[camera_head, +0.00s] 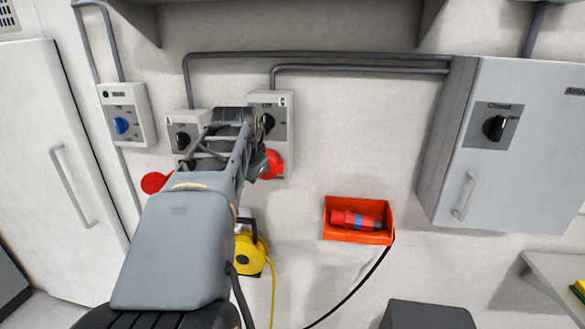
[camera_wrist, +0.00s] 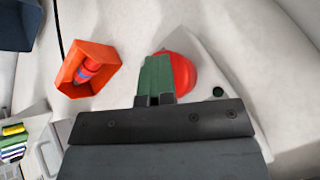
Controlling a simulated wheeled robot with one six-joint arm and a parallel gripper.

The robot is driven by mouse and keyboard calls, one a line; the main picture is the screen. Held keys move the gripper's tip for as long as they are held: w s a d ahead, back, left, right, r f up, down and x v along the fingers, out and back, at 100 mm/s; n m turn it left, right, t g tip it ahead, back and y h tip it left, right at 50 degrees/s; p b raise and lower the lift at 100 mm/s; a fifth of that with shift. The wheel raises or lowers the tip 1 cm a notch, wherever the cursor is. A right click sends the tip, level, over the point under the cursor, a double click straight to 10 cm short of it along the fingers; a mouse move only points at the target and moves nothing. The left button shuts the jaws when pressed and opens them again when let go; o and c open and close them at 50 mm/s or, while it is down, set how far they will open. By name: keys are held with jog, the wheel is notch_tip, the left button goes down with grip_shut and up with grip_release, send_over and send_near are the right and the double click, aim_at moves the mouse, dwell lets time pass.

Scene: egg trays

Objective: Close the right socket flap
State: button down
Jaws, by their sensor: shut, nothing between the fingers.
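The right socket box (camera_head: 281,110) is a grey wall unit with a black knob. Its round red flap (camera_head: 274,164) shows low on the box, partly hidden behind my arm. In the wrist view the red flap (camera_wrist: 184,73) is beside my gripper's green fingers, which overlap its left part. My gripper (camera_wrist: 160,58) is shut and empty; I cannot tell whether it touches the flap. Whether the flap lies fully flat on its socket is unclear. Another red round flap (camera_head: 154,182) sticks out at the left socket box (camera_head: 186,128), mostly behind my arm.
An orange holder (camera_head: 358,236) with a red plug (camera_head: 356,220) hangs to the right, its black cable running down. It shows in the wrist view (camera_wrist: 69,74). A grey cabinet (camera_head: 520,155) juts out at right.

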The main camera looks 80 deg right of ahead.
jog(key=shift+d+r, duration=0.35)
jog(key=shift+r, duration=0.05)
jog(key=w+a+r+b, duration=0.1)
jog(key=w+a+r, duration=0.2)
jog(key=a+r, duration=0.4)
jog(key=shift+w+a, duration=0.4)
jog(key=shift+a, duration=0.8)
jog(key=shift+r, duration=0.1)
